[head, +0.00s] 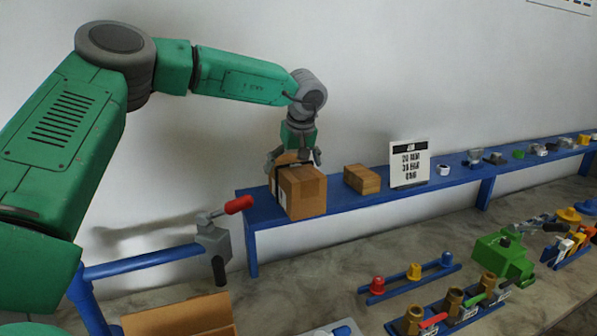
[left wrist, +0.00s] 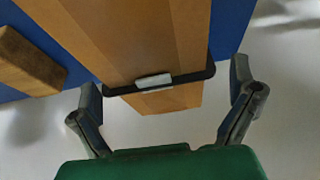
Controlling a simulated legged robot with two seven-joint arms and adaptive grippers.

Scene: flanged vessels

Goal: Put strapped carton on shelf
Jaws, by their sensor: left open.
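The strapped carton (head: 303,193) is a brown box standing upright on the left end of the blue shelf (head: 345,203). In the left wrist view the carton (left wrist: 140,45) shows a dark strap with a light buckle. My left gripper (head: 293,160) is at the top of the carton, fingers spread. In the left wrist view my left gripper (left wrist: 165,105) has its fingers apart, one on each side of the carton, with visible gaps. My right gripper is not in view.
A smaller brown box (head: 362,179) and a printed sign (head: 409,164) stand to the carton's right on the shelf. A red-handled valve (head: 213,238) is on a blue rail at left. An open cardboard box (head: 180,318) is at bottom left. Coloured fittings and a green vise (head: 502,257) occupy the lower right.

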